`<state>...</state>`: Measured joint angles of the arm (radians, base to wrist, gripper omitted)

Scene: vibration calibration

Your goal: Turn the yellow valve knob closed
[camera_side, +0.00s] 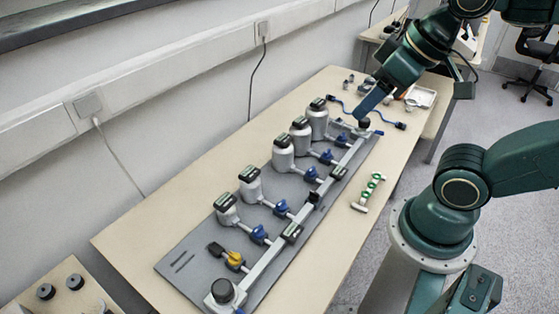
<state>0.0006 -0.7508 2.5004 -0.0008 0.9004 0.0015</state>
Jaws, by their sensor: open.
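The yellow valve knob (235,259) sits near the front left end of the grey base plate (187,247), beside the long metal rail (262,270) and next to a small black part. It is too small to tell which way the knob is turned. My gripper (366,110) is at the far end of the rail, pointing down, well away from the yellow knob. It is open, and I see nothing held in it, though its fingertips are small in this view.
Several grey cylinders (283,157) with dark tops stand along the plate, with blue valve knobs (259,233) between them and the rail. A part with green rings (369,188) lies on the table right of the plate. A white tray (423,97) and blue cable (365,117) lie at the far end.

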